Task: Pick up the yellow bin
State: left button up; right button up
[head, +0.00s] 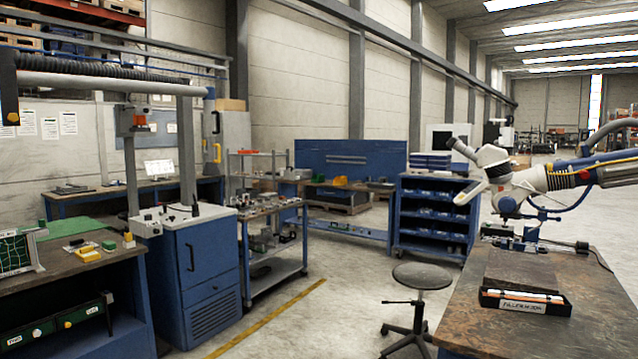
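A small yellow bin-like shape (340,181) sits on a far bench in front of the blue panel, near the middle of the head view. It is too small to make out in detail. Another yellow object (88,254) lies low on the left workbench; I cannot tell if it is a bin. Neither of my grippers shows in the head view.
A dark stool (422,277) stands on the floor before the right workbench (480,327). A microscope arm (550,178) reaches over that bench. A blue cabinet (200,270) and a trolley (275,270) stand left.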

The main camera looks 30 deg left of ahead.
aim_at(342, 181)
jog(key=i+j+u, duration=0.95)
jog(key=i, duration=0.2)
jog(key=i+u, duration=0.3)
jog(key=i, duration=1)
jog(key=i+j+z, duration=0.1)
jog(key=i, duration=1.35)
jog(key=i+z, duration=0.15)
jog(key=i, duration=0.45)
jog(key=i+j, duration=0.1)
jog(key=i, duration=0.5)
jog(key=i+j+z, duration=0.1)
jog(key=i, duration=0.5)
jog(key=i+j+z, duration=0.1)
jog(key=i, duration=0.5)
jog(key=i+l+z, duration=0.15)
jog(key=i+z, duration=0.15)
jog(key=i, duration=1)
jog(key=i+j+z, duration=0.1)
jog(key=i+z, duration=0.2)
jog(key=i, duration=0.95)
